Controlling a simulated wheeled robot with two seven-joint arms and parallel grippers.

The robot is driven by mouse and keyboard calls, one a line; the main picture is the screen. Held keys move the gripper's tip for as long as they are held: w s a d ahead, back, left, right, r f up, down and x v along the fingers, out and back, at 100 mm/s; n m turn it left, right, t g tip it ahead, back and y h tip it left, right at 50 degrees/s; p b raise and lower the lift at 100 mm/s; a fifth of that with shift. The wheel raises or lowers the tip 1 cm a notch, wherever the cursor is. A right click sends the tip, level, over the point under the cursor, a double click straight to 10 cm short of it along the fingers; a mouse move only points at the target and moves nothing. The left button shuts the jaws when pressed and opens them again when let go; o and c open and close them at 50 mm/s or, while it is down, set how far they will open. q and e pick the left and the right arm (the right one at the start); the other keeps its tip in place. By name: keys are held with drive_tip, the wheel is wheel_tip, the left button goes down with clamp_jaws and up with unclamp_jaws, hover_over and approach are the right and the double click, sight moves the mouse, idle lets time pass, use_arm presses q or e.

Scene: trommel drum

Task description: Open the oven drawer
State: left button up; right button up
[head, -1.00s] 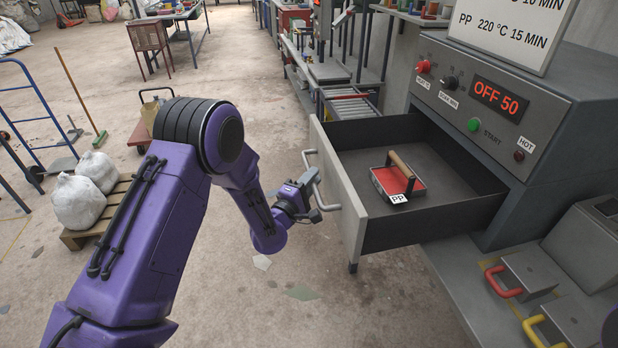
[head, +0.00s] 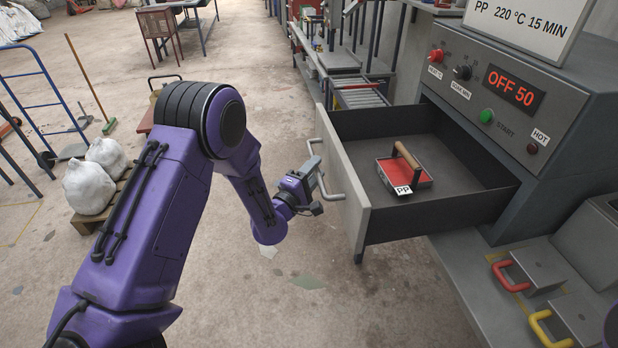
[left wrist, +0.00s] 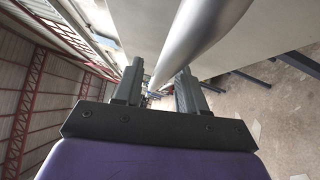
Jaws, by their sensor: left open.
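The oven drawer (head: 353,200) is pulled well out of the grey oven (head: 540,140), its inside in plain view. A bar handle (head: 322,160) runs along its pale front. A tray with a red inside, a wooden grip and a PP label (head: 405,178) lies in the drawer. My left gripper (head: 312,187) is at the handle, with its jaws open. In the left wrist view the bar handle (left wrist: 205,30) passes between the two fingers (left wrist: 158,88). Whether they touch it cannot be told. My right gripper is not in view.
Blocks with a red handle (head: 510,277) and a yellow handle (head: 548,328) stand at lower right. The floor (head: 260,310) before the drawer is mostly clear.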

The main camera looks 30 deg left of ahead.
use_arm(q)
drive_tip(key=s+f+b, duration=0.1)
drive_tip(key=s+b, duration=0.2)
drive_tip(key=s, duration=0.6)
drive_tip(key=shift+s+a+f, duration=0.15)
drive_tip(key=shift+s+a, duration=0.1)
drive_tip(key=shift+a, duration=0.2)
